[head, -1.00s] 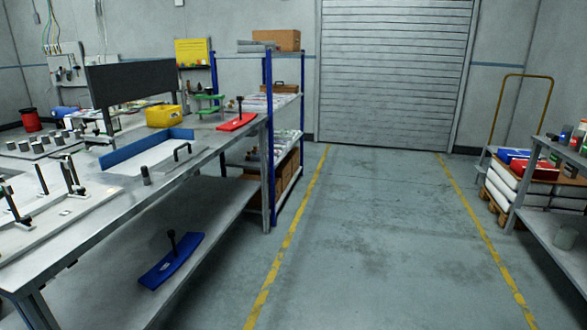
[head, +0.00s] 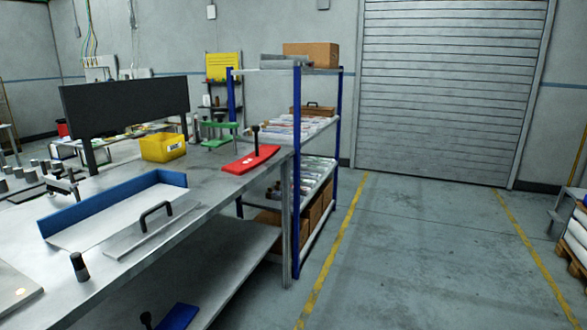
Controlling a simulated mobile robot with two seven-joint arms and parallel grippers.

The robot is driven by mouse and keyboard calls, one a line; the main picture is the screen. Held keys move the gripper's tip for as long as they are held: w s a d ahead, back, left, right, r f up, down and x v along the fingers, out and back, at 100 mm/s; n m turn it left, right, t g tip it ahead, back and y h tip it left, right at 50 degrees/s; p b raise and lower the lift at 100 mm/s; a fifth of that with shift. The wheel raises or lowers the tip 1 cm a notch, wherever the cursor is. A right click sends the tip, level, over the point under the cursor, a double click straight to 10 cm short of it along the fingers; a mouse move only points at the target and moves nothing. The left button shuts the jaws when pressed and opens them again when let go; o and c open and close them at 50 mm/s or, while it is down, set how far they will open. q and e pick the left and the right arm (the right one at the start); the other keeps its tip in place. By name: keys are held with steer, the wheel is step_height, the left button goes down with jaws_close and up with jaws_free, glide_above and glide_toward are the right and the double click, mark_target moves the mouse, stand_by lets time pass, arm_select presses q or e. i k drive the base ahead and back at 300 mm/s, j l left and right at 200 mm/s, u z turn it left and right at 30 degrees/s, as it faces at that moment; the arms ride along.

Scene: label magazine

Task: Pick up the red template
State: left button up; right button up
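The red template (head: 250,159) lies flat near the far right corner of the workbench top (head: 205,195). It is a flat red plate with a black upright knob handle and a small white label. Neither of my grippers shows in the head view, so nothing of mine is seen touching the template.
A yellow bin (head: 163,147) and a green stand (head: 219,134) are left of the template. A blue-edged tray (head: 110,212) lies nearer. A blue template (head: 179,317) is on the lower shelf. A blue-post rack (head: 297,170) stands behind the bench. The floor on the right (head: 420,260) is clear.

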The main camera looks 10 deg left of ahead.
mark_target(262, 153)
steer(key=i, duration=1.45)
